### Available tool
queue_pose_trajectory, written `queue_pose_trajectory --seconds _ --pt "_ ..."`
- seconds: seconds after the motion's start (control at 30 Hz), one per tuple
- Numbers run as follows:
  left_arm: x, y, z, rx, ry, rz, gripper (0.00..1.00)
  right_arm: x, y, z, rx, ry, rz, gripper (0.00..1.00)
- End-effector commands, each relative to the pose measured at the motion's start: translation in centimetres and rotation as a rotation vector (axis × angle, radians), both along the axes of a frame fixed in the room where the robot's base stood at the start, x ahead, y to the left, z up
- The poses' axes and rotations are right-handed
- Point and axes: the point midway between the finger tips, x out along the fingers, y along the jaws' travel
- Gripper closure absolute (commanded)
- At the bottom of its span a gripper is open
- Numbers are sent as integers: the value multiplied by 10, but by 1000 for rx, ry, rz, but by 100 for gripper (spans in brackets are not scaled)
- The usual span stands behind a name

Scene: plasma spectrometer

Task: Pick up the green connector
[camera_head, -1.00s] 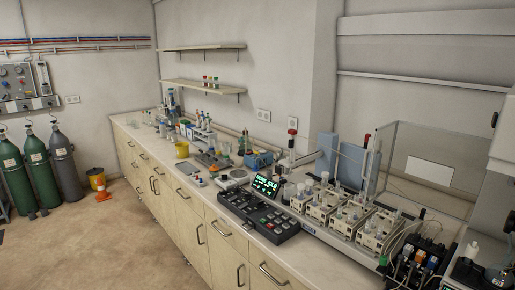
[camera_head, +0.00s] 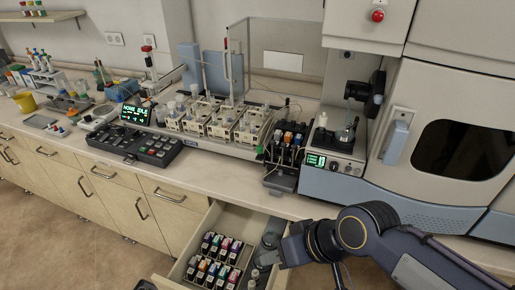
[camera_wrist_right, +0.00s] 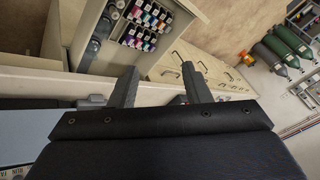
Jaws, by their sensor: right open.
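An open drawer (camera_head: 173,272) holds a rack of several small dark cartridges with coloured tops (camera_head: 214,268). The rack also shows in the right wrist view (camera_wrist_right: 145,22), with a few teal or greenish tops among others. I cannot tell for sure which piece is the green connector; the parts are too small. My right gripper (camera_head: 283,250) is over the right side of the drawer, to the right of the rack. In the right wrist view its two fingers (camera_wrist_right: 158,85) are apart with nothing between them.
A black pump unit (camera_head: 287,150) with coloured parts stands on the counter above the drawer. A keypad panel (camera_head: 150,148) and the large spectrometer (camera_head: 440,130) stand left and right of it. Grey cylindrical parts (camera_head: 268,240) lie in the drawer beside the rack.

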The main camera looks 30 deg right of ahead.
Motion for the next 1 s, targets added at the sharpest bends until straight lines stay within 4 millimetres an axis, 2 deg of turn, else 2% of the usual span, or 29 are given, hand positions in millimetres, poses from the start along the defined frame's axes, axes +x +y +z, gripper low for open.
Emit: queue_pose_trajectory --seconds 0.37,0.5,0.57,0.67,0.77,1.0 --pt "0 0 0 0 0 0 100 0 0 0 0 0 0 57" --pt "0 0 -2 0 0 0 100 6 -1 -1 13 3 -40 72" --pt "0 0 -5 0 0 0 100 17 -4 -2 36 2 -112 72" --pt "0 0 -13 0 0 0 100 48 -12 -4 119 -3 -320 72" --pt "0 0 -22 0 0 0 100 91 -23 -6 265 -25 -591 72" --pt "0 0 -43 0 0 0 100 189 -54 -16 787 -88 -1178 72"
